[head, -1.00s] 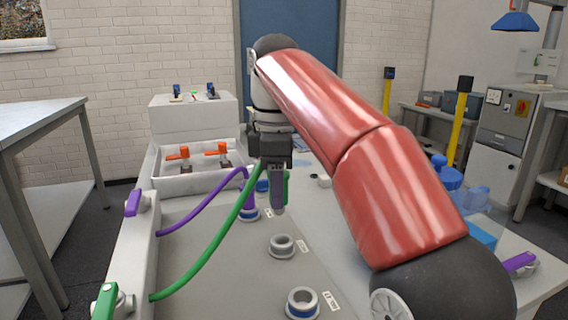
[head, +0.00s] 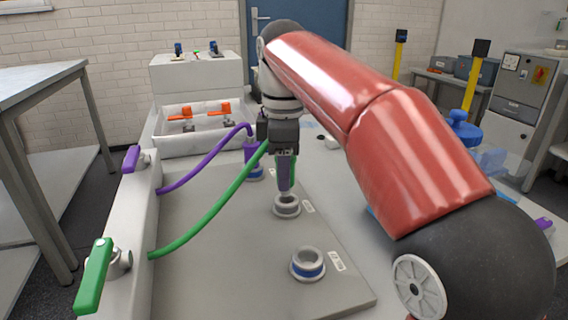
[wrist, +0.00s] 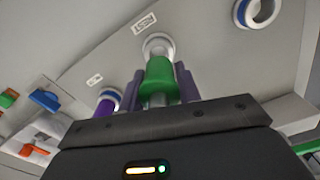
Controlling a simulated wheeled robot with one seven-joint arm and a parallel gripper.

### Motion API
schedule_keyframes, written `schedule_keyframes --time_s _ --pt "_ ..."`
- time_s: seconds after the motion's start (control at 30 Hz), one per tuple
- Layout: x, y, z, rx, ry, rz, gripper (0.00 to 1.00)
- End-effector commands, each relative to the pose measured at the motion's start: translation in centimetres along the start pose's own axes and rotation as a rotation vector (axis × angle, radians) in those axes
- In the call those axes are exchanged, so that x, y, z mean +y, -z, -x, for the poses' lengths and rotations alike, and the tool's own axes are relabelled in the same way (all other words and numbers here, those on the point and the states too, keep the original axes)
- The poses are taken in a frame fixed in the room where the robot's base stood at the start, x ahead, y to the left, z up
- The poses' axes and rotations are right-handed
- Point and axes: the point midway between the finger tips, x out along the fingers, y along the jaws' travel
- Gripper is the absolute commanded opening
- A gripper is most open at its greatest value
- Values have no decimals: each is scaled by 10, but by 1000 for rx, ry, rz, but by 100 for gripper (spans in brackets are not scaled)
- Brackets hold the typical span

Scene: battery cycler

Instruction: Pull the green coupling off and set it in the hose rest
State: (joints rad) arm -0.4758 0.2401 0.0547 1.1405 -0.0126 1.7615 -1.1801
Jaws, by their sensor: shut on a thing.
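My gripper (head: 286,183) is shut on the green coupling (wrist: 158,78), which shows between the two fingers in the wrist view. In the head view the fingers hide most of the coupling. A green hose (head: 212,214) runs from it to the left wall. The coupling hangs upright, with its lower end at or just above a grey ring socket (head: 287,209), which also shows in the wrist view (wrist: 158,43). I cannot tell whether they touch.
A purple coupling (head: 251,151) with its hose stands in a socket behind. A blue-ringed socket (head: 307,265) in front is empty. A green valve handle (head: 94,277) and a purple one (head: 131,159) are on the left wall. A tray with orange-handled parts (head: 192,132) is behind.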

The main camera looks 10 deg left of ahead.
Motion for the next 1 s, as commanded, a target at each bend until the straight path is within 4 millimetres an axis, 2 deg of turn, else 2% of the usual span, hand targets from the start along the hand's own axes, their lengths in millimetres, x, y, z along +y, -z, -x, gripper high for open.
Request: schedule_keyframes --time_s 1.0 --pt "0 -2 -5 0 0 0 2"
